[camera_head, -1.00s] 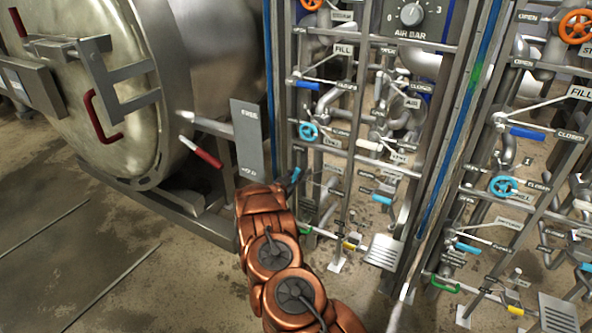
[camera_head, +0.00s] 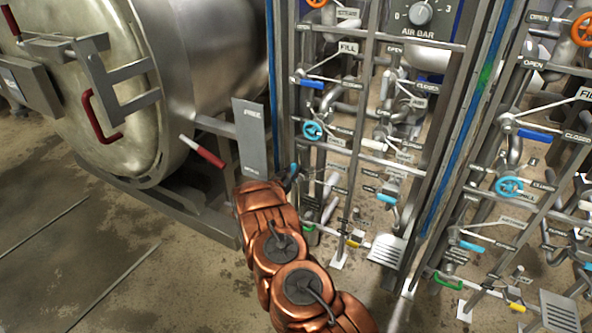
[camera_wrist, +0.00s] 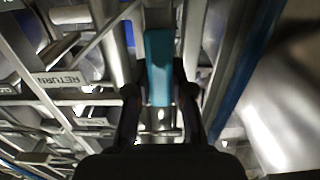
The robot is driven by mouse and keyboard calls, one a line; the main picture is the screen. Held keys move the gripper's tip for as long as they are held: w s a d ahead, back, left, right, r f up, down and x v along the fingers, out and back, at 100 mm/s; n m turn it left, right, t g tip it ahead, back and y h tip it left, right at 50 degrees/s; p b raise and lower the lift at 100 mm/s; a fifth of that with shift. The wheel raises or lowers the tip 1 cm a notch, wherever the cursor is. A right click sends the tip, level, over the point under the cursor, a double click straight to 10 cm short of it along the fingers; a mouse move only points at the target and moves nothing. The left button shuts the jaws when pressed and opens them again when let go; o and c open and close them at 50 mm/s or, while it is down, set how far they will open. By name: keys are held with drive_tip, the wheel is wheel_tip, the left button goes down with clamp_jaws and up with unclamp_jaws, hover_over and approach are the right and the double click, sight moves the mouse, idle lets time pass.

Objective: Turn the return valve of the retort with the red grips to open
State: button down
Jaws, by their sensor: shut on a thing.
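The retort (camera_head: 90,75) with red grips (camera_head: 100,117) is the large round metal vessel at the left of the head view. A teal valve handle (camera_wrist: 158,60) is in the middle of the wrist view, with a RETURN label (camera_wrist: 58,79) to its left. My gripper (camera_wrist: 159,97) is shut on this handle, one finger on each side. In the head view the teal handle (camera_head: 294,169) shows only as a small tip at the lower left of the pipe rack. My wrist hides most of the valve there, so its exact angle is hard to tell.
Pipes, bars and labels crowd close around the handle. A blue handwheel (camera_head: 312,131) and a blue lever (camera_head: 307,83) sit above it. A grey plate (camera_head: 249,135) stands just left of the rack. A second rack with an orange wheel (camera_head: 582,29) is at the right.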

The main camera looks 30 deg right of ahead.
drive_tip(key=c, duration=1)
unclamp_jaws()
drive_tip(key=shift+a, duration=0.15)
drive_tip(key=v, duration=1.1)
drive_tip(key=shift+s+a, duration=0.2)
drive_tip(key=shift+a, duration=0.15)
